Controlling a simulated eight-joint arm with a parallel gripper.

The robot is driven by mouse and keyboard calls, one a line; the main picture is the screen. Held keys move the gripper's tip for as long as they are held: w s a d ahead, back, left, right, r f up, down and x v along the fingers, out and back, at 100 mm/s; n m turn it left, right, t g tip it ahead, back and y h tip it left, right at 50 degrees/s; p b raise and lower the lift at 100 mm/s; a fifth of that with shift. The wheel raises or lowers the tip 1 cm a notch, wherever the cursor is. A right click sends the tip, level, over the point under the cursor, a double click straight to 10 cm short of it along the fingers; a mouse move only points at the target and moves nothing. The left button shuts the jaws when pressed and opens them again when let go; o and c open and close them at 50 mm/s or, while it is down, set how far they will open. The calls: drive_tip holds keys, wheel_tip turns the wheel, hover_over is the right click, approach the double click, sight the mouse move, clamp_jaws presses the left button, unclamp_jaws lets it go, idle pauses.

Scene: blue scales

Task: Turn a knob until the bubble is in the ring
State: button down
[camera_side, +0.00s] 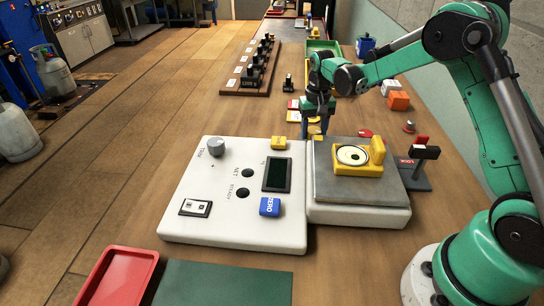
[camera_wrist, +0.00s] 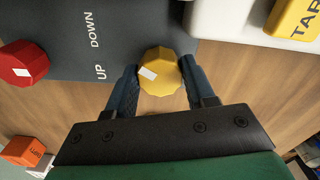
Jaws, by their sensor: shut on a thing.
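My gripper (camera_side: 316,127) is behind the scale in the side view. In the wrist view its two blue fingers (camera_wrist: 160,88) are shut on a yellow faceted knob (camera_wrist: 160,70) with a white mark. A red knob (camera_wrist: 22,64) with a white mark stands to the left, apart from the fingers; it also shows behind the scale (camera_side: 365,133). A yellow level with a round pale face (camera_side: 352,155) sits on the grey pan (camera_side: 335,190). The ring and bubble are too small to tell their relation.
A white console (camera_side: 232,225) with a display, buttons and a grey knob stands left of the scale. A lever stand marked LOCK (camera_side: 418,172) is at the right. A red tray (camera_side: 118,275) is in front.

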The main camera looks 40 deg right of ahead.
sight(314, 130)
drive_tip(key=shift+c, duration=1.5)
unclamp_jaws()
drive_tip(key=shift+r, duration=0.15)
drive_tip(key=shift+r, duration=2.7)
